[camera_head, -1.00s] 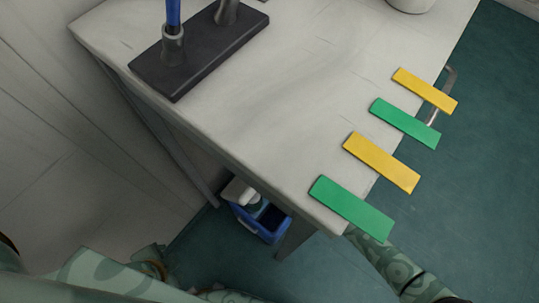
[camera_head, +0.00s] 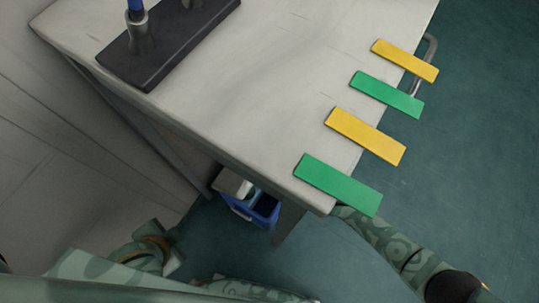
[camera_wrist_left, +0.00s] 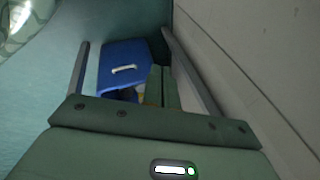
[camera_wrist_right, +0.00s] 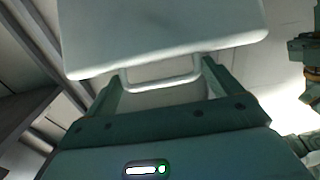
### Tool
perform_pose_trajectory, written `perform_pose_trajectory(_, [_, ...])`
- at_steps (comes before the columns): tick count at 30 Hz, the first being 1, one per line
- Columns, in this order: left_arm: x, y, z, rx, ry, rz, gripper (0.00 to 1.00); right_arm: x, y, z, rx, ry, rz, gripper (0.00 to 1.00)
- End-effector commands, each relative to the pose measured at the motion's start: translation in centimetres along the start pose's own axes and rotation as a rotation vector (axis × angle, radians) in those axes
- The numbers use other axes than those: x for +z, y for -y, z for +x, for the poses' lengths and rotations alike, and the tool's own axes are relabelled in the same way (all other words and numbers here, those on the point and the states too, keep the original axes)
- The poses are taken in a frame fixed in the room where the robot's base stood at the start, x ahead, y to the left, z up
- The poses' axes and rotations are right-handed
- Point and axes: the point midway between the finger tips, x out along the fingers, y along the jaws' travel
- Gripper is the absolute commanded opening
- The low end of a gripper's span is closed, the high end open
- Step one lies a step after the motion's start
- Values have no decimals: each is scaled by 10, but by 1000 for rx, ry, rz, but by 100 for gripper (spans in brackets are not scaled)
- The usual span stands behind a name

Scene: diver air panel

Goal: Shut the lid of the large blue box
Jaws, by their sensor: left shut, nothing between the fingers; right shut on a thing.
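The blue box (camera_head: 262,210) stands on the floor under the table, with a pale handle on its near side. Its dark inside shows from above, beside a whitish thing (camera_head: 233,184). The table edge hides its far part, and I cannot make out its lid clearly. In the left wrist view the blue box (camera_wrist_left: 135,52) is just ahead of my left gripper (camera_wrist_left: 163,72), whose fingers are together and empty. My right gripper (camera_wrist_right: 160,78) is shut on a pale bar handle (camera_wrist_right: 160,82) under a white panel; the table hides this gripper in the head view.
The white table (camera_head: 230,100) fills the middle, with a dark stand (camera_head: 165,50) on it. Several green and yellow strips (camera_head: 340,185) overhang its right edge. A metal bar (camera_head: 429,50) is at that edge. A wall stands at left; teal floor is free at right.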

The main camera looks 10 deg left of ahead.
Motion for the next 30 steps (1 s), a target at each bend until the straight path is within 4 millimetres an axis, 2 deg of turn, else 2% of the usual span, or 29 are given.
perform_pose_trajectory(1, [-22, 21, 6, -26, -53, 5, 0, 5, 1, -2, -1, 13, -4, 50])
perform_pose_trajectory(2, [-39, 32, 9, -25, -96, -5, 0, 5, 1, -2, -1, 13, -4, 50])
perform_pose_trajectory(4, [-84, 54, 12, 23, -225, -68, 0, 5, 1, -2, -1, 13, -4, 50])
perform_pose_trajectory(6, [-123, 66, 8, 113, -343, -158, 0, 5, 2, -1, -1, 13, -4, 50])
perform_pose_trajectory(9, [-166, 73, -6, 271, -474, -296, 0, 5, 1, -1, -1, 12, -4, 50])
perform_pose_trajectory(12, [-194, 74, -24, 436, -556, -430, 0, 5, 1, -1, -1, 12, -4, 50])
perform_pose_trajectory(16, [-209, 64, -42, 625, -592, -588, 0, 5, 2, -1, -1, 12, -3, 50])
perform_pose_trajectory(21, [-219, 55, -53, 752, -602, -713, 0, 4, 2, -1, -1, 11, -3, 50])
perform_pose_trajectory(26, [-234, 47, -43, 765, -600, -738, 0, 4, 2, -1, -1, 11, -3, 50])
perform_pose_trajectory(30, [-253, 37, -28, 765, -601, -738, 0, 4, 2, -1, -1, 10, -3, 50])
